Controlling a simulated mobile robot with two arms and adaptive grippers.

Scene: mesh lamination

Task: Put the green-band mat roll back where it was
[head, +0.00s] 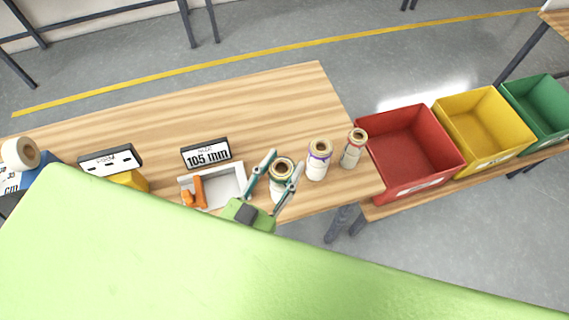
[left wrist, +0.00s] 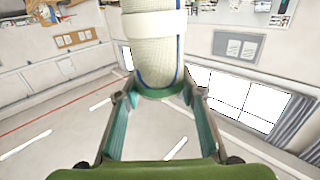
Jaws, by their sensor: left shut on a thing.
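The green-band mat roll (head: 281,170) is a pale mesh roll with a brown core, upright near the table's front edge. My left gripper (head: 281,163) has a finger on each side of it and is shut on it. In the left wrist view the mesh roll (left wrist: 155,55) rises between the fingers (left wrist: 157,95), with a white wrap and a blue line. Whether its base touches the table is hidden. A purple-band roll (head: 319,160) and a red-band roll (head: 353,148) stand to its right in a slanting row. My right gripper is not in view.
A white tray (head: 232,182) with an orange tool (head: 196,193) lies left of the held roll, below a "105 mm" sign (head: 206,153). Red (head: 412,150), yellow (head: 485,123) and green bins (head: 541,105) stand right. The wooden table's (head: 260,105) back is clear.

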